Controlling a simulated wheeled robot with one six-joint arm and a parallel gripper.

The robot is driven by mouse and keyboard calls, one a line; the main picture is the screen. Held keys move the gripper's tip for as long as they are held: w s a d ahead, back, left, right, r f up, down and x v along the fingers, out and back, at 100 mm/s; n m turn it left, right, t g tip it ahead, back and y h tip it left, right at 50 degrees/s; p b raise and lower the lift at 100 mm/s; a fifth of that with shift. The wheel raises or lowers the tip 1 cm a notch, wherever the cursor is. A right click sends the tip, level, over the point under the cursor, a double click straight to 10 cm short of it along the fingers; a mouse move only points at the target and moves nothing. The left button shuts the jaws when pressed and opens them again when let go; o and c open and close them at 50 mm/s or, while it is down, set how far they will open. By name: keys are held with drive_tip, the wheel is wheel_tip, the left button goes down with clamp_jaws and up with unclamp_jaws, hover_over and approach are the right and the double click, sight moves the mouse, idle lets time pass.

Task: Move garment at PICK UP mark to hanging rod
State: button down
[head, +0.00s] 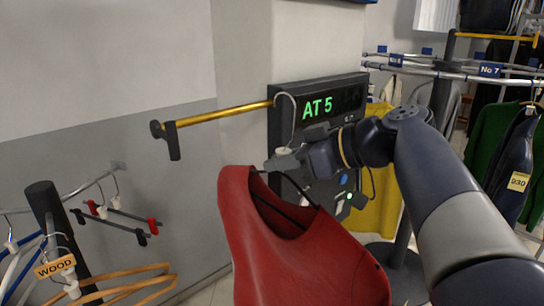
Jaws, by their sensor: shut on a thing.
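A red sleeveless garment (290,250) hangs on a dark hanger (297,186) in the lower middle of the head view. My gripper (285,160) is shut on the hanger's neck, just below its hook (294,112). The hook curves up beside the right end of a short gold rod (222,113) with a black end stop. I cannot tell whether the hook is over that rod or only in front of it. Chrome rails with No 7 (489,71) and No 6 tags are at the right. No PICK UP mark is readable.
A black panel (318,95) reading AT 5 stands behind the gripper. Hangers and a WOOD tag (56,263) fill the lower left. A yellow garment (372,215) hangs behind my arm; green and dark garments (512,165) hang at the right, one tagged 930.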

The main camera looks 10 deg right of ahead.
sight(263, 171)
drive_tip(key=shift+w+a+p, duration=0.65)
drive_tip(key=shift+w+a, duration=0.1)
drive_tip(key=shift+w, duration=0.25)
drive_tip(key=shift+w+a+p, duration=0.65)
drive_tip(key=shift+w+a, duration=0.05)
drive_tip(key=shift+w, duration=0.3)
drive_tip(key=shift+f, duration=0.1)
drive_tip(key=shift+w+a, duration=0.1)
drive_tip(key=shift+w, duration=0.05)
drive_tip(key=shift+w+a+b, duration=0.15)
drive_tip(key=shift+w+b, duration=0.1)
drive_tip(key=shift+b, duration=0.1)
drive_tip(key=shift+w+a, duration=0.1)
drive_tip(key=shift+w+a, duration=0.1)
drive_tip(key=shift+w+a, duration=0.55)
drive_tip(key=shift+w, duration=0.25)
drive_tip(key=shift+w+a, duration=0.5)
drive_tip(key=shift+w, duration=0.25)
drive_tip(key=shift+w+a, duration=0.55)
drive_tip(key=shift+w, duration=0.25)
drive_tip(key=shift+f, duration=0.1)
